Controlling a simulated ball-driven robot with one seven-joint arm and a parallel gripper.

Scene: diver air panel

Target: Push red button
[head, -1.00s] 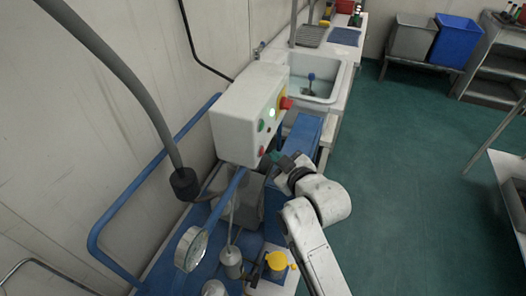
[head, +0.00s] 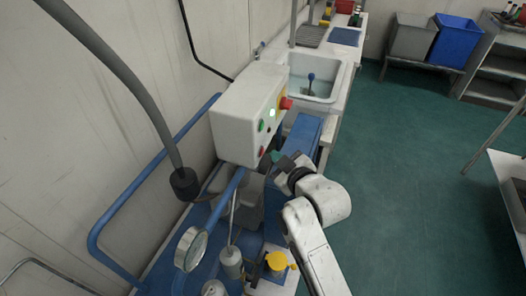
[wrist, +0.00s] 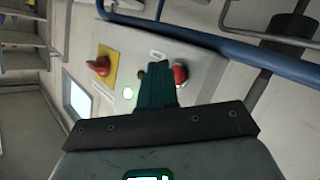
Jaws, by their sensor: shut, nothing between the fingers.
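The red button (head: 261,151) is low on the front of a white control box (head: 232,132). In the wrist view the red button (wrist: 180,74) shows just right of my fingertips, partly bordered by them. My gripper (head: 277,157) is shut and empty, close in front of the box near the red button. In the wrist view its teal fingers (wrist: 157,82) point at the panel. I cannot tell whether they touch it. A larger red knob on a yellow plate (wrist: 102,65) and a lit green-white lamp (wrist: 128,93) are left of the fingers. A green button (head: 261,126) sits above the red one.
A blue pipe rail (head: 145,185) runs left of the box. A gauge (head: 190,249) and a yellow-topped part (head: 277,261) stand below on the blue bench. A sink (head: 325,78) lies behind.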

